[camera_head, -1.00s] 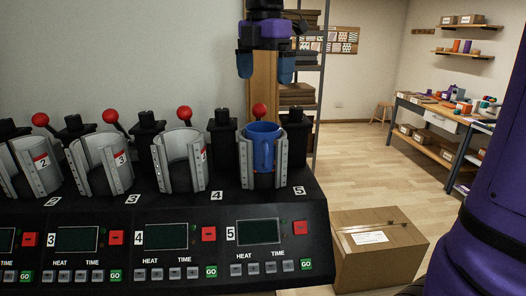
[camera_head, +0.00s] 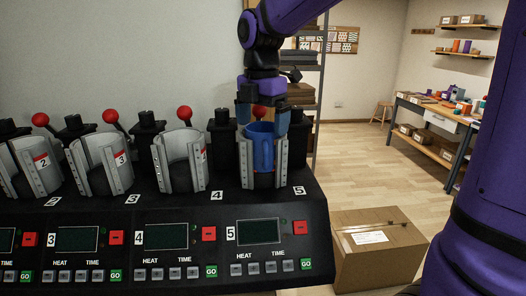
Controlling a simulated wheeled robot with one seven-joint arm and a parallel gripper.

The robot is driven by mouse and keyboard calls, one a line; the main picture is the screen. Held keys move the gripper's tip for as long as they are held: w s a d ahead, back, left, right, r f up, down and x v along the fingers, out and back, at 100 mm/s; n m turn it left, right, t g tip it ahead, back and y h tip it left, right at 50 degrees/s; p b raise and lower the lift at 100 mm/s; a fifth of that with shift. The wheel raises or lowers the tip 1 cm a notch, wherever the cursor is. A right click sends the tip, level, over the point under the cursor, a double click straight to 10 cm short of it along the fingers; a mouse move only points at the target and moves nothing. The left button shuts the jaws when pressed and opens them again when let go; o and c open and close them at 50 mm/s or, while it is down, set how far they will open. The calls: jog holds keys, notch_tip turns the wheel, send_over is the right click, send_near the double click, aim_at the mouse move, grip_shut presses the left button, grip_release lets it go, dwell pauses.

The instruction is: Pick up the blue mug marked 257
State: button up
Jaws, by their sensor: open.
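A blue mug (camera_head: 263,153) stands upright inside the open grey clamp of press station 5 (camera_head: 282,165). Its handle faces me. No number shows on the side I see. My gripper (camera_head: 262,118) points down from above, with its blue fingertips apart on the left and right of the mug's upper part. I cannot tell whether the fingers touch the mug.
Station 4's clamp (camera_head: 181,160) and the other clamps to the left look empty. Red-knobbed levers (camera_head: 184,113) stick up behind them. The control panel (camera_head: 258,231) is in front. A cardboard box (camera_head: 378,262) is at the right, beyond the press's edge.

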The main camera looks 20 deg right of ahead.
jog(key=shift+f, duration=0.2)
jog(key=c, duration=1.3)
jog(key=shift+r, duration=0.15)
